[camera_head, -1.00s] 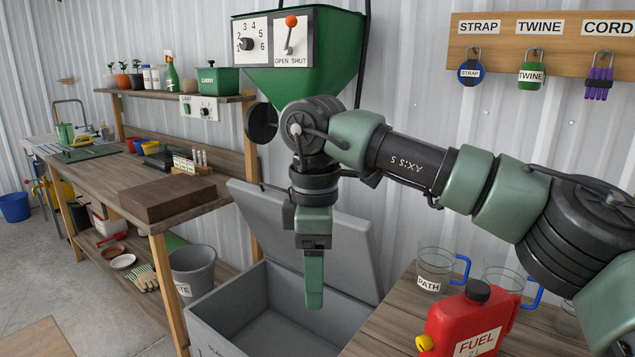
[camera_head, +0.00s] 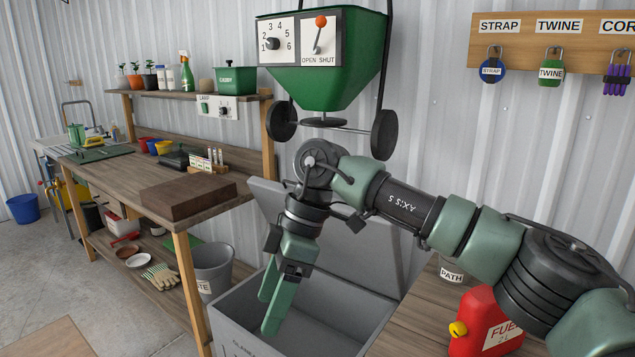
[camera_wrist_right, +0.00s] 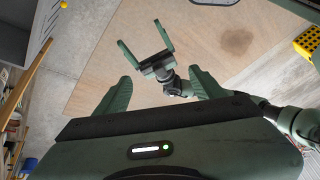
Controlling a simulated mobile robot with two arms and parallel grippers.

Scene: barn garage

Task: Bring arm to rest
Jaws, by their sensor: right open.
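My right arm comes in from the right in the head view. Its gripper (camera_head: 267,315) points down over the open grey chest, with its two green fingers apart and nothing between them. In the right wrist view the same gripper's fingers (camera_wrist_right: 161,73) stand wide apart over the floor. My left gripper (camera_wrist_right: 140,32) also shows there, beyond the right fingers, open and empty. The left arm is not in the head view.
The grey chest (camera_head: 235,333) has its lid (camera_head: 345,235) raised behind my right arm. A red fuel can (camera_head: 488,322) stands on the wooden table at lower right. A workbench (camera_head: 120,175) runs along the left. A green hopper (camera_head: 330,75) is above.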

